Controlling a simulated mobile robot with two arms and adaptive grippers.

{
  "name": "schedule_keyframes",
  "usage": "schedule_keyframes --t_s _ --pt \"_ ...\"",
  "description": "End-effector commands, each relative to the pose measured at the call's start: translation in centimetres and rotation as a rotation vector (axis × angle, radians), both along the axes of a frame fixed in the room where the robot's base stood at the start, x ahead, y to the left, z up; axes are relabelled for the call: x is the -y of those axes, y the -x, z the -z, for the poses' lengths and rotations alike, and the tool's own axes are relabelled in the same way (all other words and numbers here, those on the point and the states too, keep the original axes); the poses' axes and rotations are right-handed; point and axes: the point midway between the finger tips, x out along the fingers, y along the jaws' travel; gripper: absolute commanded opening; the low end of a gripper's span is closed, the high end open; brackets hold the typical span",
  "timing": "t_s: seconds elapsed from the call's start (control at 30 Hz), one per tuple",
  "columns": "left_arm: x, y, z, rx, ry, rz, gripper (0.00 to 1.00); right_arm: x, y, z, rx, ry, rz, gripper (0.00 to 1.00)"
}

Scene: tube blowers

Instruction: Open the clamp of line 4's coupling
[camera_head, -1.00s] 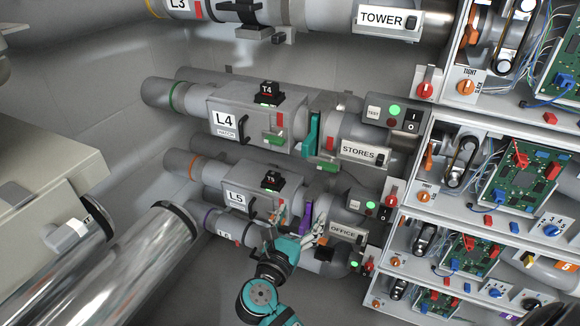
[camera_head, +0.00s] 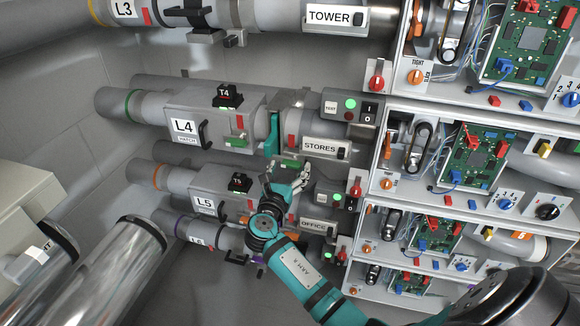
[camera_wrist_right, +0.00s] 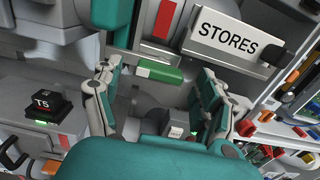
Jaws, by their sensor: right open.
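Line 4's grey pipe carries a box with an L4 label (camera_head: 184,127); its coupling (camera_head: 288,100) sits between that box and the STORES label (camera_head: 320,146). A teal upright piece (camera_head: 272,135) and a red tab (camera_head: 292,142) are at the coupling. A green-fronted handle (camera_wrist_right: 160,73) shows below them in the right wrist view, beyond and between my fingertips, with no clear contact. My right gripper (camera_head: 288,180) is open and empty, just below the coupling; it also shows in the wrist view (camera_wrist_right: 155,92). My left gripper is out of view.
Line 5's box with its L5 label (camera_head: 205,205) lies close below, left of my right gripper. A STORES panel with a lit green button (camera_head: 350,104) is at the right. Circuit-board shelves (camera_head: 400,104) stand further right. Line 3's pipe (camera_head: 270,14) runs above.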

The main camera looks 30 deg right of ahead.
Motion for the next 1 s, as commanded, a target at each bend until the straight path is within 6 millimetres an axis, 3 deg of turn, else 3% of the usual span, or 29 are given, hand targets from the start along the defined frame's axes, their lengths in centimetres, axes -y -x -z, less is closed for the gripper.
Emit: schedule_keyframes --t_s 0.47,1.0 --pt "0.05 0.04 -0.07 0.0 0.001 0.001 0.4 1.04 -0.91 0.02 -0.001 -0.001 -0.001 0.74" --pt "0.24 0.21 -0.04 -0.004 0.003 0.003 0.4 1.0 -0.89 0.04 -0.001 -0.001 -0.001 0.03"
